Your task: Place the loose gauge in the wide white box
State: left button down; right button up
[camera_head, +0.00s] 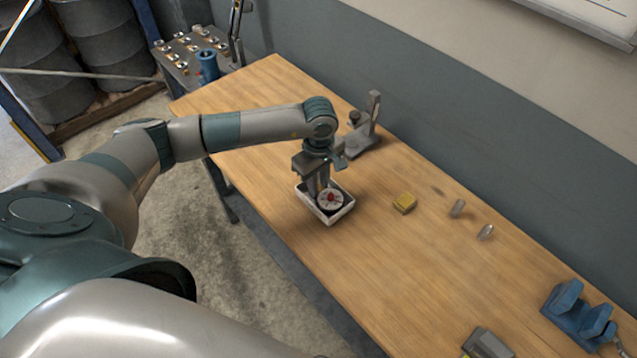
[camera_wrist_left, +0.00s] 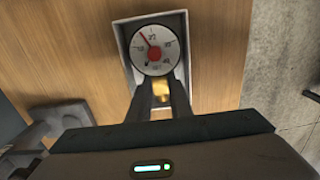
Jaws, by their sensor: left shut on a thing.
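The gauge (camera_head: 330,200) has a round white dial with a red centre and a brass stem. My left gripper (camera_head: 322,190) is shut on it, and the left wrist view (camera_wrist_left: 161,98) shows both fingers at the brass stem. The dial (camera_wrist_left: 155,50) faces the wrist camera. The white box (camera_head: 341,214) is on the table under the gripper, and the gauge is within its outline. The left wrist view also shows the box's rim (camera_wrist_left: 186,24) around the gauge. Whether the gauge touches the box floor cannot be told. My right gripper is not in view.
A grey stand (camera_head: 368,125) is on the wooden table (camera_head: 450,270) behind the box. A blue holder (camera_head: 580,315) is at the far right. Clear table surrounds the box's right side.

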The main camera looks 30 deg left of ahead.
pick_arm(q)
jog(key=shift+f, duration=0.15)
jog(key=c, duration=1.6)
grip_release()
jog(key=shift+r, duration=0.4)
jog(key=shift+r+b, duration=2.3)
jog(key=shift+r, duration=3.5)
